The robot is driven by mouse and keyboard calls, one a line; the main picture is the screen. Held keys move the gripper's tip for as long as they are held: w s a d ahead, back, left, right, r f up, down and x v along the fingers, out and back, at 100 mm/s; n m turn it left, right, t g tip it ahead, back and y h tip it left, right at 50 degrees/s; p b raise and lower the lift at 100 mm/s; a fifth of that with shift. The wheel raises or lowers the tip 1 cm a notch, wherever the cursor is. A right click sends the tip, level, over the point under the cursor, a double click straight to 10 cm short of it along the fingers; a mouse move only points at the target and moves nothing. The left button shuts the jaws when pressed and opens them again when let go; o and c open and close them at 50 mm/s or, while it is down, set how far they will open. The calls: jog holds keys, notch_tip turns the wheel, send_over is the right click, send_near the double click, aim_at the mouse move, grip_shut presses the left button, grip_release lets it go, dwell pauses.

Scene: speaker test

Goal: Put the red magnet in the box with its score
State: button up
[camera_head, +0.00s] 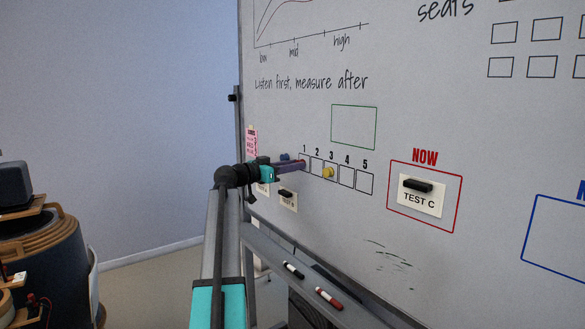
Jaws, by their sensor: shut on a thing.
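A row of numbered score boxes, 1 to 5 (364,183), is drawn on the whiteboard. A yellow magnet (329,173) sits in box 3. My gripper (303,165) reaches from the left along the board to box 1 and covers most of it. It is shut, with a small reddish thing at its tips that looks like the red magnet; the fingers hide most of it. I cannot tell if it touches the board. A blue magnet (284,156) is just behind and above my gripper.
A TEST C card (421,202) under a black magnet hangs in the red NOW frame. A TEST B card (288,204) is below my gripper. The tray below holds a black marker (293,270) and a red marker (328,298). A pink note (251,141) is at the board's left edge.

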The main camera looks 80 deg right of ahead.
jog(key=shift+s+d, duration=0.2)
dwell(0.8)
jog(key=o, duration=1.4)
jog(key=shift+c, duration=0.2)
jog(key=shift+w+b, duration=0.1)
jog(key=shift+b, duration=0.2)
jog(key=b+v, duration=0.3)
jog(key=v, duration=0.4)
jog(key=shift+b, duration=0.3)
